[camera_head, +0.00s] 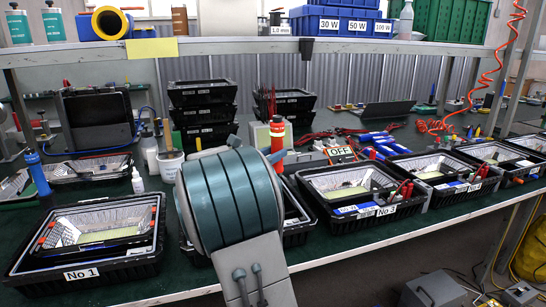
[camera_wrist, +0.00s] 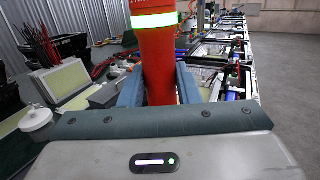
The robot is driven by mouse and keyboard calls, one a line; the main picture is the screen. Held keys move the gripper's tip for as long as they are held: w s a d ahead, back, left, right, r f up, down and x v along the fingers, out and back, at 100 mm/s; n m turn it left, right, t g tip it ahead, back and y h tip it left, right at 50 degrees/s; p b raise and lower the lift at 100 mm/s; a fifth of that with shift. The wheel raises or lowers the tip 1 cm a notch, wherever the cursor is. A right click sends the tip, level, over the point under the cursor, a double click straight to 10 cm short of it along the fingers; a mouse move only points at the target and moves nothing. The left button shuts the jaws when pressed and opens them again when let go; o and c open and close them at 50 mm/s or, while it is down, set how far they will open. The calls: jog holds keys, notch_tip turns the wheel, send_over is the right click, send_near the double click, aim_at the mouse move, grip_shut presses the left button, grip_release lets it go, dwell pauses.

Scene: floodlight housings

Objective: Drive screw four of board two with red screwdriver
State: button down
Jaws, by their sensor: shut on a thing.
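The red screwdriver (camera_wrist: 158,60) stands upright in the wrist view, with a pale glowing band near its top. My gripper (camera_wrist: 160,88) is shut on it, one blue-grey finger on each side. Its tip is hidden behind my gripper body. In the head view its red upper part (camera_head: 277,137) shows just right of my arm. A black tray (camera_head: 296,222) between the ones marked No 1 and No 3 is mostly hidden behind my arm.
Tray No 1 (camera_head: 88,275) is at left, tray No 3 (camera_head: 372,220) at right, with more trays beyond. A blue screwdriver (camera_head: 37,178) stands at far left. A shelf (camera_head: 230,47) spans above.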

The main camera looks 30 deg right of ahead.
jog(key=shift+f+b, duration=0.15)
jog(key=shift+b, duration=0.25)
notch_tip(320, 180, down, 8)
jog(key=b, duration=1.1)
jog(key=shift+r, duration=0.25)
dwell(0.5)
jog(key=shift+f+b, duration=1.05)
jog(key=shift+b, duration=0.5)
dwell(3.2)
jog(key=shift+r, duration=0.2)
